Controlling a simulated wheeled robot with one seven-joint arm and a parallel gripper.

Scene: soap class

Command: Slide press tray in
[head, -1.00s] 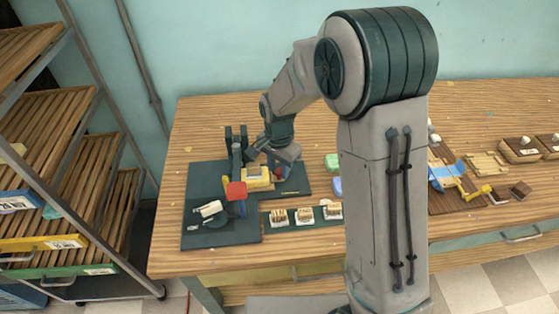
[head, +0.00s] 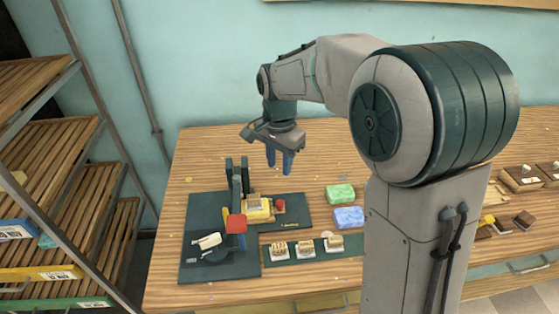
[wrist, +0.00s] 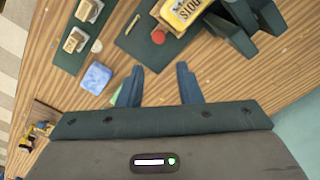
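The press (head: 237,178) is a dark upright frame with a red pad (head: 236,223) at its front, on a dark base at the table's left. The yellow press tray (head: 262,215) is right beside the frame, with a pale block on top and a red knob (head: 279,205) at its right end. How far the tray sits within the press is unclear. The wrist view shows part of the lettered yellow tray (wrist: 190,10) and its red knob (wrist: 158,38) at the top. My gripper (head: 280,165) is open and empty, above and behind the tray, apart from it.
A green block (head: 340,194) and a blue block (head: 348,217) lie right of the press. Several small pale blocks stand on a dark strip (head: 292,254) in front. A wooden slatted rack (head: 50,158) stands at left. Bare table lies behind the press.

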